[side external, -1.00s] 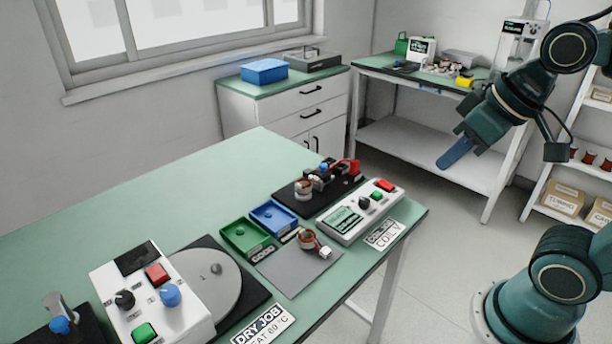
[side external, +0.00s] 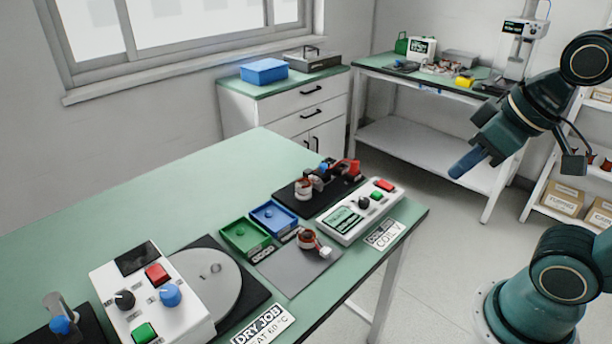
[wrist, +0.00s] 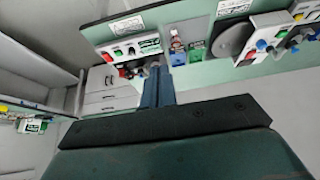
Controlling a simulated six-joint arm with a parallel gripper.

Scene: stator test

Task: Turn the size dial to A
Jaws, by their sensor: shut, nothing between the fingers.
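A white tester box (side external: 361,211) with a screen, a black dial (side external: 364,202), a green button and a red button sits near the table's right edge. A second white control box (side external: 152,300) at the front left has a black dial (side external: 124,299) and a blue dial (side external: 170,294). I cannot read their markings, so which dial is the size dial, and its setting, are unclear. My gripper (side external: 456,173) is shut and empty, its blue fingers in the air right of the table, apart from both boxes. The fingers (wrist: 157,72) and the tester (wrist: 130,48) also show in the wrist view.
Between the boxes are a green bin (side external: 246,238), a blue bin (side external: 273,218) and a grey mat (side external: 293,272) with a copper-wound part. A black fixture (side external: 290,202) stands behind the tester. A round plate (side external: 207,281) adjoins the left box. The table's back left is clear.

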